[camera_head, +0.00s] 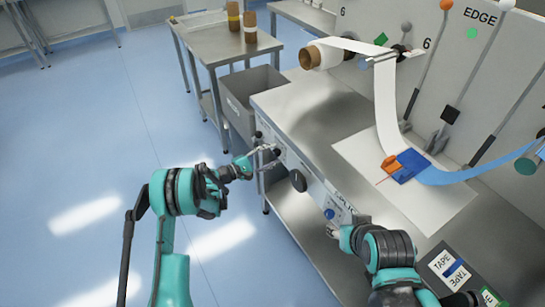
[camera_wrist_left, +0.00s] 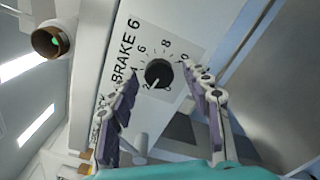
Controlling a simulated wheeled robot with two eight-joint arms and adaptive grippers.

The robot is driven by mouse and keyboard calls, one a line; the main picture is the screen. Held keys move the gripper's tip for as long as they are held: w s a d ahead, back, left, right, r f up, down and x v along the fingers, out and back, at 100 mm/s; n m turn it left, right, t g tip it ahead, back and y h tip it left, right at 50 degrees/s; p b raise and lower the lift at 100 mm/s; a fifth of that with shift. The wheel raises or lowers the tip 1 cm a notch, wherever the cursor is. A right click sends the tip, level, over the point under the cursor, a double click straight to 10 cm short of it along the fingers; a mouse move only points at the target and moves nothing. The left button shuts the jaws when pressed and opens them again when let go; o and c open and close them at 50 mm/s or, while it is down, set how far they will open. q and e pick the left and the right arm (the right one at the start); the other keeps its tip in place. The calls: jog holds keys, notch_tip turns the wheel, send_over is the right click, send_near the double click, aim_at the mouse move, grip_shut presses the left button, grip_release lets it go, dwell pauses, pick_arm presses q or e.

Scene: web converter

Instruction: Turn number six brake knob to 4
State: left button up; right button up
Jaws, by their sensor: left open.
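The number six brake knob (camera_wrist_left: 159,73) is a round black dial on a white plate lettered BRAKE 6. Its scale numbers surround it, and its pale pointer mark appears to face down-left, near the 2. My left gripper (camera_wrist_left: 160,78) is open, with one finger on each side of the knob in the picture; I see no clear contact. In the head view my left gripper (camera_head: 266,151) is at the machine's front panel, where the knob is hard to make out. My right gripper (camera_head: 334,231) is low by the panel, mostly hidden behind its own arm.
A black round handle (camera_head: 298,180) and a blue knob (camera_head: 329,214) sit on the front panel right of my left gripper. A grey bin (camera_head: 236,103) and a steel table (camera_head: 225,45) stand behind. Open floor lies left.

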pick_arm(q)
jog(key=shift+w+d, duration=0.15)
jog(key=shift+d, duration=0.15)
grip_shut()
jog(key=shift+m, duration=0.3)
jog(key=m, duration=1)
dwell(0.5)
